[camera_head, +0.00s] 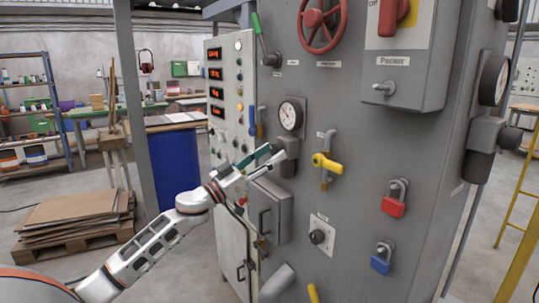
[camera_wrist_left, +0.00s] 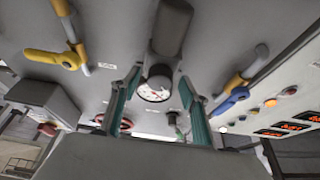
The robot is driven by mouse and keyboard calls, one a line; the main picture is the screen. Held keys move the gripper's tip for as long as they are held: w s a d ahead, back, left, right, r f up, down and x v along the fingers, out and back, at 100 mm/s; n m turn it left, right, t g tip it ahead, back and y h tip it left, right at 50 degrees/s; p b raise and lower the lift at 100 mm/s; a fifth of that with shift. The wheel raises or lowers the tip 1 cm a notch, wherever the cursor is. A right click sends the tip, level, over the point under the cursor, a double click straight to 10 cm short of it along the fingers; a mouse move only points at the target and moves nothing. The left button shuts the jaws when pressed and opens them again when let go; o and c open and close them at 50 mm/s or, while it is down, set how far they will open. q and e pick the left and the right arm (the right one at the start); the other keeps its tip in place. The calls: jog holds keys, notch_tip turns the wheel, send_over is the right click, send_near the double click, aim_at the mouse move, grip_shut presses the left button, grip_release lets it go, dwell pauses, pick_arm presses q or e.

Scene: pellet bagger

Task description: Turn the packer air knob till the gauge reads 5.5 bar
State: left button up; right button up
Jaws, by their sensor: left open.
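A round white gauge (camera_head: 291,115) is on the front of the grey cabinet, with a dark grey regulator body and its knob (camera_head: 288,146) just below. The gauge also shows in the left wrist view (camera_wrist_left: 154,90), upside down; its reading is too small to tell. My left gripper (camera_head: 268,158) is open, its teal fingers pointing at the regulator from the left. In the left wrist view the fingers (camera_wrist_left: 158,100) lie either side of the gauge; contact with the knob cannot be told. A second gauge (camera_head: 493,78) with a regulator (camera_head: 485,134) is on the right side face. My right gripper is not in view.
A yellow-handled valve (camera_head: 327,161) is right of the regulator, and a blue lever (camera_head: 252,121) left of it. A small grey box (camera_head: 272,208) projects below my gripper. A yellow ladder (camera_head: 520,208) stands at right.

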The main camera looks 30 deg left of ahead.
pick_arm(q)
jog(key=c, duration=1.1)
jog(key=shift+m+h, duration=0.4)
jog(key=m+g+h, duration=0.1)
jog(key=m, duration=0.1)
jog(key=m+h, duration=0.1)
jog(key=m, duration=0.2)
jog(key=shift+w+a+g, duration=0.1)
jog(key=shift+a+g, duration=0.1)
jog(key=shift+g, duration=0.2)
jog(key=m+g, duration=0.1)
jog(key=m, duration=0.1)
jog(key=m+g+h, duration=0.1)
jog(key=m, duration=0.2)
jog(key=shift+a+r+h, duration=0.15)
jog(key=shift+h, duration=0.15)
jog(key=m+g, duration=0.1)
jog(key=m, duration=0.1)
jog(key=m+g, duration=0.1)
jog(key=m, duration=0.2)
jog(key=shift+r+m+h, duration=0.2)
jog(key=shift+m+h, duration=0.1)
jog(key=shift+h, duration=0.1)
jog(key=shift+w+m+g, duration=0.1)
jog(key=shift+m+g, duration=0.4)
jog(key=shift+m, duration=0.9)
